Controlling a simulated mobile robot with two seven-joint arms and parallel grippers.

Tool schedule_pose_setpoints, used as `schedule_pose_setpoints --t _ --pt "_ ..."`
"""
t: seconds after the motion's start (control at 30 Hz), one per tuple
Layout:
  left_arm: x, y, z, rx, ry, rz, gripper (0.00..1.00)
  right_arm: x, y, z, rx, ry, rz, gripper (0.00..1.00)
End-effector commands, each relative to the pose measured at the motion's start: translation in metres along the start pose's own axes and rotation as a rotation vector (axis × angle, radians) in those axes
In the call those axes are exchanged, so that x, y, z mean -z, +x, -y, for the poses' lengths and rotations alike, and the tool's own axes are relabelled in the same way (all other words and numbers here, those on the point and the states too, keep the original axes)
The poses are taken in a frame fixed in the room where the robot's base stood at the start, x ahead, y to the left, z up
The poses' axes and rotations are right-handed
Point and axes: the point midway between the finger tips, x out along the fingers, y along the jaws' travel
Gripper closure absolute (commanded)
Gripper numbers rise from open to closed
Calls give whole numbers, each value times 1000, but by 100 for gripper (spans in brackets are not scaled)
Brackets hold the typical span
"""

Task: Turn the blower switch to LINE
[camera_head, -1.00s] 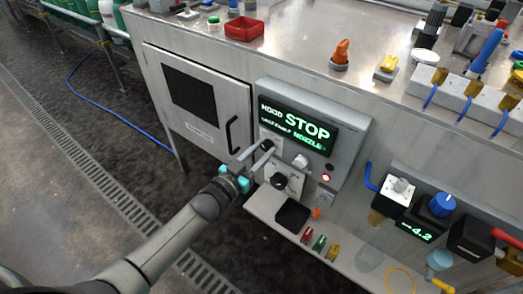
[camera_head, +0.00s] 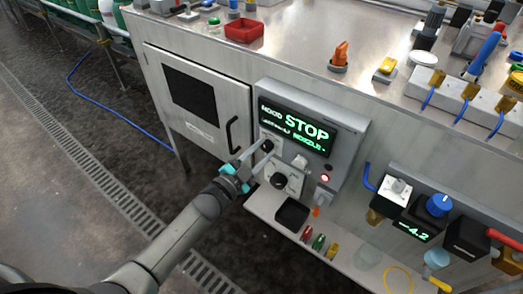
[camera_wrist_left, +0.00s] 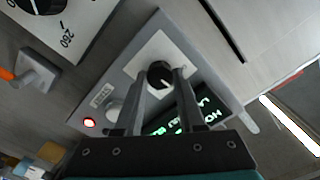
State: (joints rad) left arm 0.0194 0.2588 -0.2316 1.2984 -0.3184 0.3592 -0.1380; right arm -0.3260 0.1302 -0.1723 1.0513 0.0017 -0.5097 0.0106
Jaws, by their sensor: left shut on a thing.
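The control box (camera_head: 357,130) has a lit display (camera_head: 296,131) that reads STOP in large green letters, with smaller text including NOZZLE. The plate's markings are too small to read. My right gripper is not in view.
A white knob (camera_head: 300,161) and a lit red lamp (camera_head: 324,178) are on the same box. A large black dial (camera_head: 279,181) is just below. A narrow shelf (camera_head: 262,208) holds a black tray (camera_head: 292,214) and small coloured parts. A cabinet door handle (camera_head: 232,134) stands close left.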

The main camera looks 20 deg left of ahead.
Motion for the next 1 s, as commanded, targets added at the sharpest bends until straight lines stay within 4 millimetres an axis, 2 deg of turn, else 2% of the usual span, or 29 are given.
schedule_pose_setpoints --t 0.27,0.73,0.77,1.0 --pt "0 0 0 0 80 0 100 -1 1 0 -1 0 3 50" --pt "0 0 0 0 91 0 100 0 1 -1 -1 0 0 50" --pt "0 0 0 0 91 0 58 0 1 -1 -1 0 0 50" --pt "0 0 0 0 90 0 31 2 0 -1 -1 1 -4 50"
